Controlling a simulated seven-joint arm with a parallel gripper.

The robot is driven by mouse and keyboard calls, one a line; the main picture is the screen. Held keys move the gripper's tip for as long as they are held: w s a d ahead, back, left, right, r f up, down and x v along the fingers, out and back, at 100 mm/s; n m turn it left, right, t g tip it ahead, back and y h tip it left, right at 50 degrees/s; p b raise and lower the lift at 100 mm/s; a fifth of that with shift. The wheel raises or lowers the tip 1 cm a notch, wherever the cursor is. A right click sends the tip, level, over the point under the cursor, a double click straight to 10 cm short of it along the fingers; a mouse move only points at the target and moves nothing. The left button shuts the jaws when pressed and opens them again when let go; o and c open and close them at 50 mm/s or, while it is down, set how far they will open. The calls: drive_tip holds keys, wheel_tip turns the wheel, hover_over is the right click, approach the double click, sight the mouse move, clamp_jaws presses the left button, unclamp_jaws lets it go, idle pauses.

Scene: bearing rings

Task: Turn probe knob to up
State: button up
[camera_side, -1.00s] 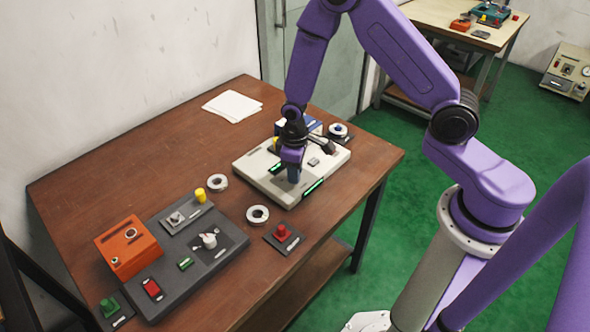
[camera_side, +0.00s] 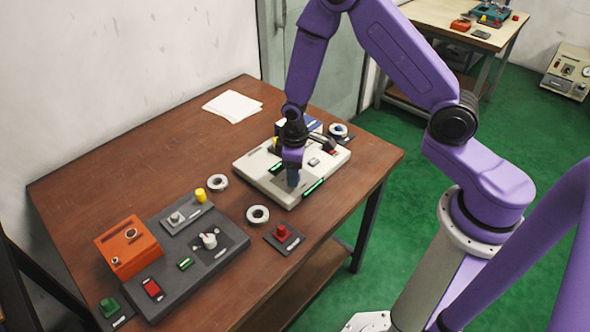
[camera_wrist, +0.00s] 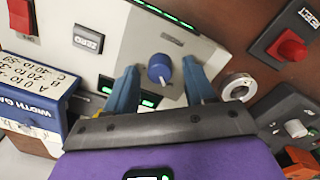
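A round blue knob (camera_wrist: 158,68) with a small white mark at its lower edge stands on a grey patch of the pale control box (camera_side: 245,165). I cannot read a label that names it as the probe knob. My gripper (camera_wrist: 161,66) is open, with one blue finger on each side of the knob in the wrist view. Gaps show between the fingers and the knob, so it is not held. In the side view my gripper (camera_side: 292,183) points down over the pale box and hides the knob.
Lit green displays lie on both sides of the knob. A blue gauge box (camera_wrist: 33,92) stands near the left finger. A bearing ring (camera_wrist: 238,87) and a red button (camera_wrist: 290,46) lie to the right. A dark panel with a white knob (camera_side: 209,240) is further off.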

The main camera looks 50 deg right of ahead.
drive_tip(key=shift+r, duration=0.1)
wheel_tip(320, 180, up, 17)
drive_tip(key=shift+s+a, duration=0.2)
drive_tip(key=shift+a, duration=0.05)
idle(0.6)
drive_tip(key=shift+r, duration=0.1)
drive_tip(key=s+r+n, duration=0.2)
drive_tip(key=s, duration=1.1)
drive_tip(key=s+r+n, duration=0.3)
drive_tip(key=s, duration=1)
drive_tip(key=shift+s+n+y, duration=0.15)
drive_tip(key=shift+n+y, duration=0.15)
